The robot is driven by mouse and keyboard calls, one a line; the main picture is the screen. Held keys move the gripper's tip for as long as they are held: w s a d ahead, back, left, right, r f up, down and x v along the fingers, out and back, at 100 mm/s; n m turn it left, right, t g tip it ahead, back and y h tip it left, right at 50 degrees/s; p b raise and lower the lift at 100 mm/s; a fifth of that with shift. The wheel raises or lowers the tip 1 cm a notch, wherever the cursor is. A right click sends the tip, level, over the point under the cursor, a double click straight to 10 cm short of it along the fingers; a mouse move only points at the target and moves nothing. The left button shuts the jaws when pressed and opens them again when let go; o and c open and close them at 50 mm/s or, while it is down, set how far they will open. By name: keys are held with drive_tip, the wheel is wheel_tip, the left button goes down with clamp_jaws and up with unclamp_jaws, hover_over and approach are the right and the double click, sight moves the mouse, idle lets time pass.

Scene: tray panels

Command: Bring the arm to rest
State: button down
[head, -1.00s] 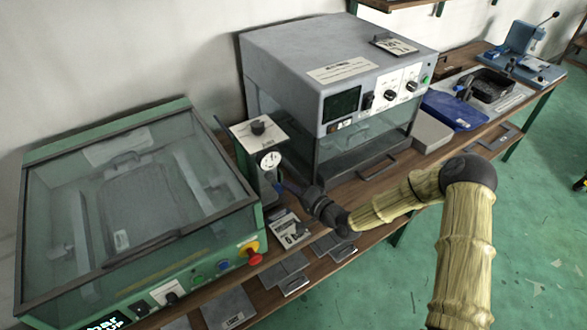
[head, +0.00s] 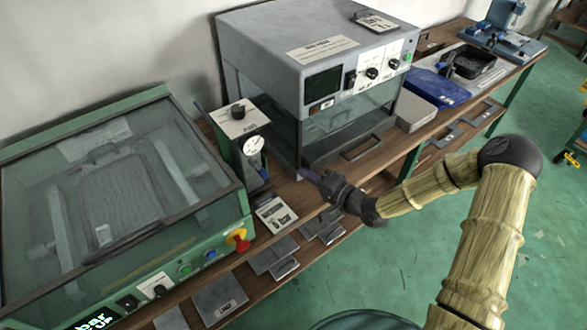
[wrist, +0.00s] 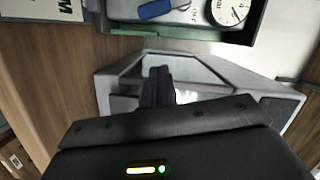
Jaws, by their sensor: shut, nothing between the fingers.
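My gripper (head: 304,174) is in front of the lower left corner of the big grey machine (head: 301,53), just right of the small green gauge stand (head: 240,150). Its dark fingers are together with nothing held, and they also show in the wrist view (wrist: 158,84). They are over the wooden bench in the head view; whether they touch anything cannot be told. In the wrist view a grey frame lies behind the fingertips, and the round gauge (wrist: 229,11) is at the top right. My arm reaches in from the right, bent at a dark elbow joint.
A green machine with a clear lid (head: 122,195) fills the left. A card (head: 275,214) lies by the gauge stand, and flat grey plates (head: 272,254) lie along the front. A blue tray (head: 438,87) and a dark pan (head: 474,63) are at the back right. Green floor (head: 400,255) is open.

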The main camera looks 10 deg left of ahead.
drive_tip(key=shift+v, duration=1.05)
drive_tip(key=s+d+r+n+g+h+p, duration=0.1)
drive_tip(key=s+d+r+n+h+p, duration=0.15)
drive_tip(key=d+h, duration=0.4)
drive_tip(key=s+d+r+n+g+h+p, duration=0.1)
drive_tip(key=d+r+h+p, duration=0.15)
drive_tip(key=d+h, duration=0.4)
drive_tip(key=s+d+r+m+g+h+p, duration=0.1)
drive_tip(key=s+d+r+g+h+p, duration=0.1)
drive_tip(key=s+d+r, duration=0.8)
drive_tip(key=s+r+g+p, duration=0.1)
drive_tip(key=s+r, duration=0.1)
drive_tip(key=s, duration=0.1)
drive_tip(key=shift+d+m+p, duration=0.3)
drive_tip(key=shift+m, duration=0.05)
